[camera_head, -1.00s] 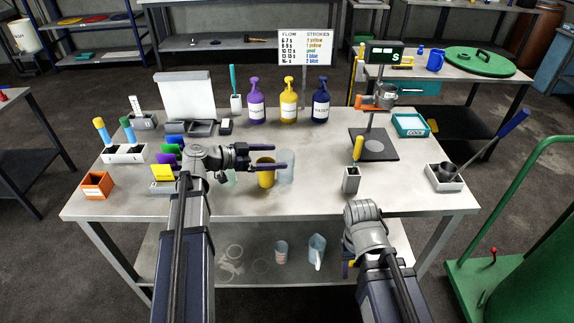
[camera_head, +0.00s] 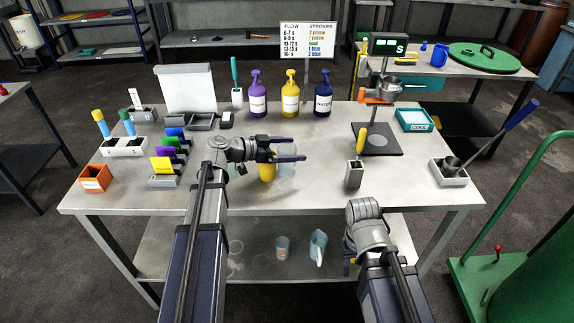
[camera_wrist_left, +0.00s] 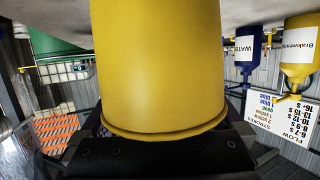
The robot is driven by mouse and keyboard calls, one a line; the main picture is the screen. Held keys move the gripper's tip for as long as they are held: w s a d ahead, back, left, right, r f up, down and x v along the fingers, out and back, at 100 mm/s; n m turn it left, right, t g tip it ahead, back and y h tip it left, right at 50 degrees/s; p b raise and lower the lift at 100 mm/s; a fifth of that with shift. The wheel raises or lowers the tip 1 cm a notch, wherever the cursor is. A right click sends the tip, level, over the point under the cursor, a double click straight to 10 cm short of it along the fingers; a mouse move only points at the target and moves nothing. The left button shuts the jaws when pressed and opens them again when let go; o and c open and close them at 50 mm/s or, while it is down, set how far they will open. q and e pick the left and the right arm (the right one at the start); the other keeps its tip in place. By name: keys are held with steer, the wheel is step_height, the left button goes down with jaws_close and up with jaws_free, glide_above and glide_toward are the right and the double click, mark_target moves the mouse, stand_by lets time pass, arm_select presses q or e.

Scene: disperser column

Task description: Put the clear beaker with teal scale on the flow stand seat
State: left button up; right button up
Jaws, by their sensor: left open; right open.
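A clear beaker (camera_head: 288,172) stands on the table just right of a yellow cup (camera_head: 267,173); its scale colour is too faint to tell. My left gripper (camera_head: 290,151) is open, fingers pointing right, over the yellow cup and beside the beaker's upper part, partly hiding both. The yellow cup (camera_wrist_left: 158,65) fills the middle of the left wrist view. The flow stand (camera_head: 377,125) has a dark base with a round grey seat (camera_head: 377,141), visibly empty, below an orange clamp. My right gripper (camera_head: 350,262) is mostly hidden by its arm, low at the table's front.
A grey holder with a yellow-handled tool (camera_head: 354,174) stands between the beaker and the stand. Pump bottles (camera_head: 290,97) line the back. Coloured plates in a rack (camera_head: 166,160) are at left.

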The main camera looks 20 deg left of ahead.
arm_select(q)
steer(key=shift+x, duration=1)
jaws_close()
steer(key=shift+s, duration=0.1)
steer(key=shift+r, duration=0.2)
step_height(320, 180, up, 18)
steer(key=p, duration=1.8)
steer(key=shift+f, duration=0.15)
